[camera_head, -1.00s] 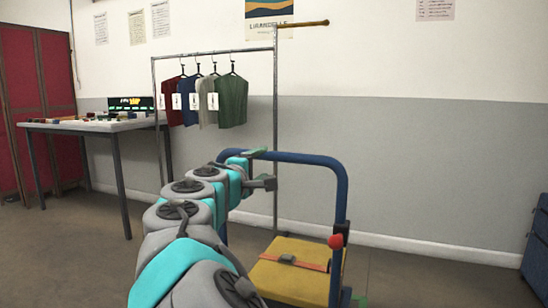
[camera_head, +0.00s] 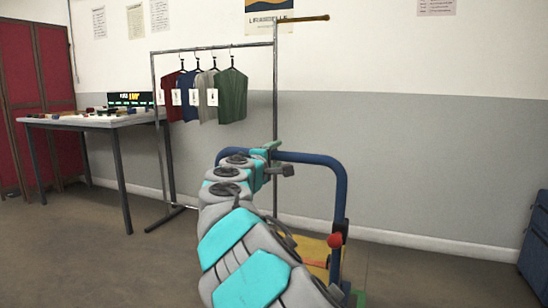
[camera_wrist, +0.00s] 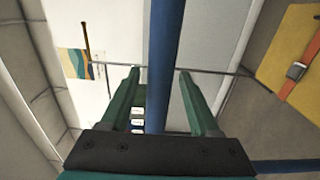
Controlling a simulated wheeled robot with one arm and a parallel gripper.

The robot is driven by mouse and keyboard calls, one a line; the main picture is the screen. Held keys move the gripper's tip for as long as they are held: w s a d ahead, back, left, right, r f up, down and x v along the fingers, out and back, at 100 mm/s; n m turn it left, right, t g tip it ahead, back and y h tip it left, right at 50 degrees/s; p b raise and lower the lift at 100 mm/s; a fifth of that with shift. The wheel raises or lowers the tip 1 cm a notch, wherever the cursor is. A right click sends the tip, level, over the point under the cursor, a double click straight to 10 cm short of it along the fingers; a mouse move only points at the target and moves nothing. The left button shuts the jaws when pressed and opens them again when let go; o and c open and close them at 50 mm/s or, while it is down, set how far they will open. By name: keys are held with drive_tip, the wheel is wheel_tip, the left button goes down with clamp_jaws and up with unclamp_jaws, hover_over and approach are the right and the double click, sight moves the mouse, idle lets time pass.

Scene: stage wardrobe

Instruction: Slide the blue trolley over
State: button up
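The blue trolley's tubular handle (camera_head: 340,190) stands upright right of centre in the head view, with a red knob (camera_head: 334,240) low on its right post. A yellow load with an orange strap sits at its base, mostly hidden by my arm; it shows in the wrist view (camera_wrist: 284,45). A gap shows on the left side. How deep the bar sits is unclear.
A clothes rack (camera_head: 154,100) with several garments stands behind the trolley. A table (camera_head: 75,122) with small items is at left, beside red panels (camera_head: 55,75). A dark blue cabinet (camera_head: 536,245) is at the right edge. The floor at lower left is clear.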

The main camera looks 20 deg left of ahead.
clamp_jaws()
idle(1.2)
